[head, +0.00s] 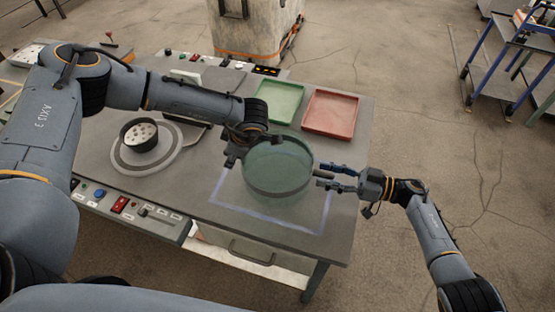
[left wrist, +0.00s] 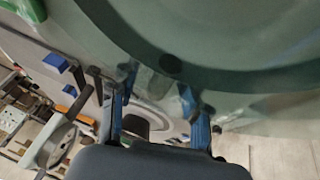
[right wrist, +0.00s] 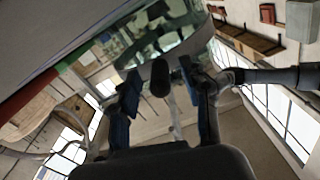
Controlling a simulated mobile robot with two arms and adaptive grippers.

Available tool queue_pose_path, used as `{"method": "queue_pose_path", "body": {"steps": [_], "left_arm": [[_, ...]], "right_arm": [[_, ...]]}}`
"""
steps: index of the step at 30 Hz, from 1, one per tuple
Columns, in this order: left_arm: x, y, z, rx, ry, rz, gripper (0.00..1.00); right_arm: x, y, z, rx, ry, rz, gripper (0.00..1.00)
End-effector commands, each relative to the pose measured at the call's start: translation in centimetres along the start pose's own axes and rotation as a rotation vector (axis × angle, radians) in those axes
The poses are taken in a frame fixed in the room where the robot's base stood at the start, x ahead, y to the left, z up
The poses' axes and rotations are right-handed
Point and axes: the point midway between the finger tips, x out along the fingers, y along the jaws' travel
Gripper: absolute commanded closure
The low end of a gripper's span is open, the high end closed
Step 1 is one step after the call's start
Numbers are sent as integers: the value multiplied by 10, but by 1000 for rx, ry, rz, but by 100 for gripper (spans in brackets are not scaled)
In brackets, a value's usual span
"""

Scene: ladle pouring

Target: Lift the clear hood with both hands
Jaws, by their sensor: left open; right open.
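The clear hood (head: 278,165) is a greenish see-through cover with a dark round rim, standing on the worktable. A short dark knob juts from its right side; in the right wrist view this knob (right wrist: 160,78) sits between the fingers of my right gripper (head: 322,180), which is open around it. My left gripper (head: 236,148) is open at the hood's left side and partly hidden by its own wrist. In the left wrist view a dark knob (left wrist: 171,65) on the hood (left wrist: 265,65) shows between and just past the fingertips. I cannot tell whether any finger touches.
A green tray (head: 280,103) and a red tray (head: 331,113) lie behind the hood on the table (head: 225,218). A dark pot with a speckled white top (head: 140,135) stands on a round plate at left. Buttons line the table's front left edge.

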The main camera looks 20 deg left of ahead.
Motion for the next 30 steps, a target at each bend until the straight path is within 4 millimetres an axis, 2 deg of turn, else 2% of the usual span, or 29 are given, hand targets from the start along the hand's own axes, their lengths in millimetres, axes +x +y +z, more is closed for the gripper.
{"method": "queue_pose_path", "body": {"steps": [2, 3, 9, 10, 20, 30], "left_arm": [[0, 0, 0, 0, 0, 0, 53], [0, 0, 0, 0, 0, 0, 57], [0, 0, 0, 0, 0, 0, 98], [0, 0, 0, 0, 0, 0, 100], [0, 0, 0, 0, 0, 0, 100], [-11, 3, -4, -1, -1, 2, 100]], "right_arm": [[0, 0, 0, 0, 0, 0, 53], [0, 0, 0, 0, 0, 0, 57], [0, 0, 0, 0, 0, 0, 98], [0, 0, 0, 0, 0, 0, 100], [0, 0, 0, 0, 0, 0, 100], [0, -2, -11, -1, 1, 0, 100]]}}
